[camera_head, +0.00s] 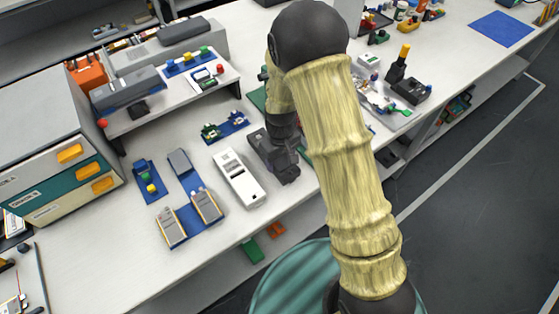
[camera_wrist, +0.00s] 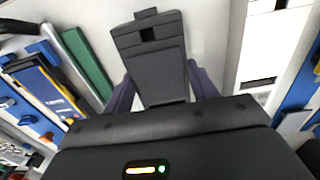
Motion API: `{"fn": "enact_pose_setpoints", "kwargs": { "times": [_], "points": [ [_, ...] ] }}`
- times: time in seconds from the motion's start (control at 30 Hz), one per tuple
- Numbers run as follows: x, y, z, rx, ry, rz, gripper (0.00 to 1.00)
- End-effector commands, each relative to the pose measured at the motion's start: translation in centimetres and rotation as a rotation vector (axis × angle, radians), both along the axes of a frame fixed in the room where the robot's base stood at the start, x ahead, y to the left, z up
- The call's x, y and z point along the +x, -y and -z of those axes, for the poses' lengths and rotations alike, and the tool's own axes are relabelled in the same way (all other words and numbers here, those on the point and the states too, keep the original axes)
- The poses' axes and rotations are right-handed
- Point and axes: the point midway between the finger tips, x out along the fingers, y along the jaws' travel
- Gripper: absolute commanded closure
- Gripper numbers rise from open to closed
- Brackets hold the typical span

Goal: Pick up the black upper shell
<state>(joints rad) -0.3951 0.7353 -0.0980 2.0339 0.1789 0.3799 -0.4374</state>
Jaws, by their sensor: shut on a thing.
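The black upper shell (camera_wrist: 150,45) is a dark grey-black piece with a small square opening and a tab at its far end. It fills the upper middle of the wrist view. My gripper (camera_wrist: 161,88) is shut on it, with a dark purple finger along each side. In the head view my gripper (camera_head: 276,155) is over the bench, just right of the white handheld device (camera_head: 240,178). In that view I cannot clearly tell the shell from the dark gripper. The shell's underside is hidden.
The white device also shows close on the right in the wrist view (camera_wrist: 275,45). A blue tray (camera_head: 190,236) with grey cells lies left of it. A blue holder with green parts (camera_head: 225,127) sits behind. A raised white shelf (camera_head: 160,107) and drawer cabinet (camera_head: 62,160) stand left.

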Motion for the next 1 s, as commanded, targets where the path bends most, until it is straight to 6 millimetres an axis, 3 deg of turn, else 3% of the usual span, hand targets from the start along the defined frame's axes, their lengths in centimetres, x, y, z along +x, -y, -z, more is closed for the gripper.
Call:
{"fn": "enact_pose_setpoints", "kwargs": {
  "times": [0.17, 0.87, 1.0],
  "points": [
    [0.1, 0.0, -2.5, 0.001, 0.005, -0.002, 0.66],
    [-13.2, 8.9, -2.0, 0.000, 0.000, 0.002, 0.66],
    [-13.2, 9.0, -1.7, 0.001, 0.005, -0.002, 0.66]
  ]
}}
